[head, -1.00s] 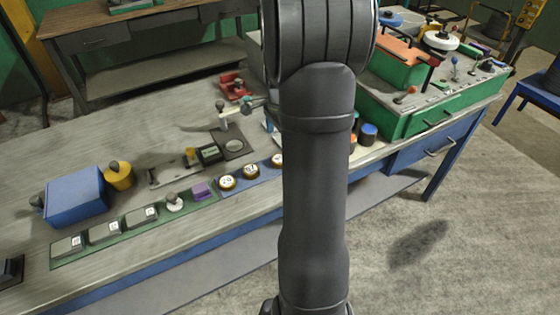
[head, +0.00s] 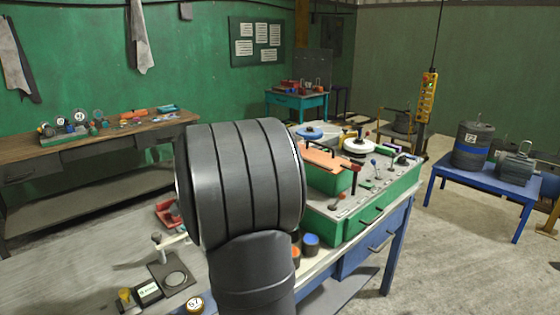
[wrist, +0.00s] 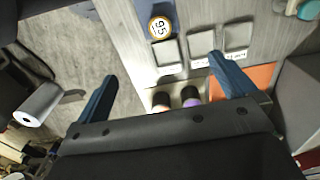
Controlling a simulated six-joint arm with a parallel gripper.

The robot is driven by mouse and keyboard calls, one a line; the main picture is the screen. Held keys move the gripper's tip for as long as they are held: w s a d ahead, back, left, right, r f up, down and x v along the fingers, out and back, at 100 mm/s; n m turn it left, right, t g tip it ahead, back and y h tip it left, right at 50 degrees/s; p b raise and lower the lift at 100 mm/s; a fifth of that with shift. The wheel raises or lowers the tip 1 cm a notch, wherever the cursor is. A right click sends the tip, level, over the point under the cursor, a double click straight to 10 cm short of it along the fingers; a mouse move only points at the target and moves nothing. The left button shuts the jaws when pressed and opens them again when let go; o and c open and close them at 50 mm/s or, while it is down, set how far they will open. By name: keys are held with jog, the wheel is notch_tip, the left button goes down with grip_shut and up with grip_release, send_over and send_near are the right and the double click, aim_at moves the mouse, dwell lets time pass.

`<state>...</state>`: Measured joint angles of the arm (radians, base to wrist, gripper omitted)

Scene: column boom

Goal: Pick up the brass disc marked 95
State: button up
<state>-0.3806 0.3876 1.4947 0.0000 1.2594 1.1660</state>
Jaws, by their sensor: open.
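The brass disc marked 95 (wrist: 160,27) shows in the wrist view near the top, with a brass rim and a pale face. It lies beside a grey square block (wrist: 167,53). My gripper (wrist: 162,68) is open and empty, with its two blue fingers spread wide. In the wrist picture the disc is above the gap between the fingertips, apart from both. In the head view my arm covers part of the bench, and neither my gripper nor the 95 disc can be seen.
More grey blocks (wrist: 201,42) and an orange panel (wrist: 256,77) are near the right finger. Two small cylinders (wrist: 190,97) stand between the fingers, low in the picture. A green cabinet (head: 375,205) with knobs stands on the bench right of my arm.

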dwell(0.4)
jog(key=c, duration=1)
notch_tip(320, 180, down, 12)
jog(key=m, duration=0.9)
jog(key=shift+f, duration=0.1)
jog(key=shift+s+a+f, duration=0.1)
jog(key=shift+a+f, duration=0.1)
jog(key=shift+f, duration=1.15)
jog(key=shift+a+f, duration=0.15)
jog(key=shift+f, duration=1.15)
